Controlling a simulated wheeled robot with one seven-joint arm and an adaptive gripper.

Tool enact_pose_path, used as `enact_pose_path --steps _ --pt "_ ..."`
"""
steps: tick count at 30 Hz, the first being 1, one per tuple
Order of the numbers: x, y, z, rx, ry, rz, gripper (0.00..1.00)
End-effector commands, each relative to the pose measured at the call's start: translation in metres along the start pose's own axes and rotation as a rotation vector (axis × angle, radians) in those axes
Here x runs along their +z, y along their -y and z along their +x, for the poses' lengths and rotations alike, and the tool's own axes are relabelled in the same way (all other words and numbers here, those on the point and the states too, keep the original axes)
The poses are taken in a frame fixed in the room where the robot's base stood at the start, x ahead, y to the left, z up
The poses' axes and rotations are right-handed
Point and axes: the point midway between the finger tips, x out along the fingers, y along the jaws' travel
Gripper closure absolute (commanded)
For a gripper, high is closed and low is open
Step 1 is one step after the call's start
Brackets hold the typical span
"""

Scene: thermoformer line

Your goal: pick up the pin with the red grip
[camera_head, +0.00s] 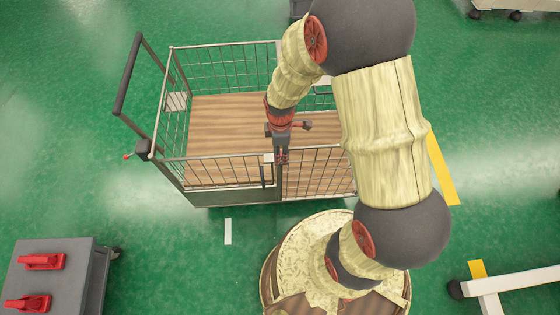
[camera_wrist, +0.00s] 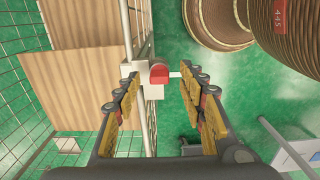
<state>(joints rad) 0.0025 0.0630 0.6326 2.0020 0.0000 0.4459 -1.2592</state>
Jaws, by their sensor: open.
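The pin with the red grip (camera_wrist: 159,73) shows in the wrist view at a pale latch block on the cart's wire side, with a thin light rod beside the grip. My gripper (camera_wrist: 161,88) is open, its two fingers on either side of the red grip and apart from it. In the head view my gripper (camera_head: 281,152) is over the near wire wall of the cart (camera_head: 230,197), by the latch. The pin is too small and covered there to make out clearly.
The cart has wire walls, a wooden floor (camera_head: 225,120) and a dark push handle (camera_head: 128,75) at the left. A grey trolley (camera_head: 75,285) with red handles stands at the bottom left. Green floor is open between them.

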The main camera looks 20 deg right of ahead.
Motion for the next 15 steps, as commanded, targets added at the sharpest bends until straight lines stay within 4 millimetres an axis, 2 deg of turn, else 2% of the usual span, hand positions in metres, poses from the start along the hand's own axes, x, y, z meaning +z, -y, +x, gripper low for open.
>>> enact_pose_path --steps 2,9,15 --pt "-0.0004 -0.0005 0.0086 0.001 0.0 0.0 0.59" --pt "-0.0006 -0.0008 0.0083 0.002 -0.001 0.0 0.6" --pt "-0.0007 -0.0008 0.0083 0.002 -0.001 0.0 0.71"
